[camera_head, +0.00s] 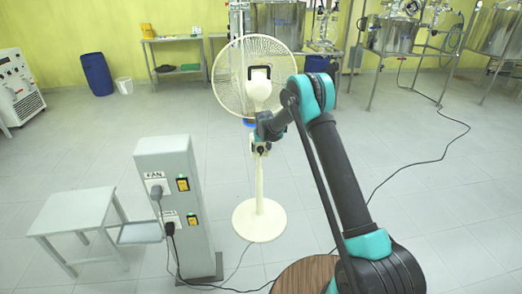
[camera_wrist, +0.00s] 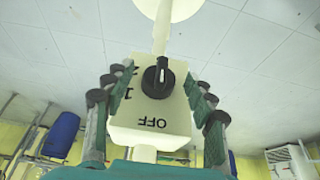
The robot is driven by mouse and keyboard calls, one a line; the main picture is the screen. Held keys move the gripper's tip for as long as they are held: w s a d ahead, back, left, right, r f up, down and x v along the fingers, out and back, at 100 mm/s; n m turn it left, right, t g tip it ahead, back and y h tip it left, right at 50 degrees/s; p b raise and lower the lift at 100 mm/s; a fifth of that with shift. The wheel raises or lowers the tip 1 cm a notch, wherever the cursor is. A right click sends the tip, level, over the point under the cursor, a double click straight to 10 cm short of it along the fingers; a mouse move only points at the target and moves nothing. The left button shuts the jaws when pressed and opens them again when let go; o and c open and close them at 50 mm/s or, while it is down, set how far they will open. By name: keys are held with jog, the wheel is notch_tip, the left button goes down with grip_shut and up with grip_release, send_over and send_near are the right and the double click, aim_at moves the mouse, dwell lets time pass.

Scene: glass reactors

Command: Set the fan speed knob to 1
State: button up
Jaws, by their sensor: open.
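The white standing fan (camera_head: 258,190) is in the middle of the head view, its cage facing away from the camera. In the wrist view, upside down, its pale control box (camera_wrist: 150,118) bears a black knob (camera_wrist: 157,78). OFF is printed below the knob; 1 and 2 are to its left. A light pointer mark shows on the knob, but I cannot tell which label it selects. My gripper (camera_wrist: 160,88) is open, with its fingers on either side of the knob and box, apparently not gripping the knob. In the head view, my arm partly hides the fan's control area.
A grey power pillar (camera_head: 170,160) with FAN-labelled sockets and switches stands left of the fan, beside a small white table (camera_head: 75,208). Cables cross the floor. A round brown tabletop (camera_head: 305,275) is near my arm. Metal reactor stands line the back right.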

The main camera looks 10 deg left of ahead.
jog(key=shift+c, duration=0.5)
jog(key=c, duration=1.1)
jog(key=shift+o, duration=0.2)
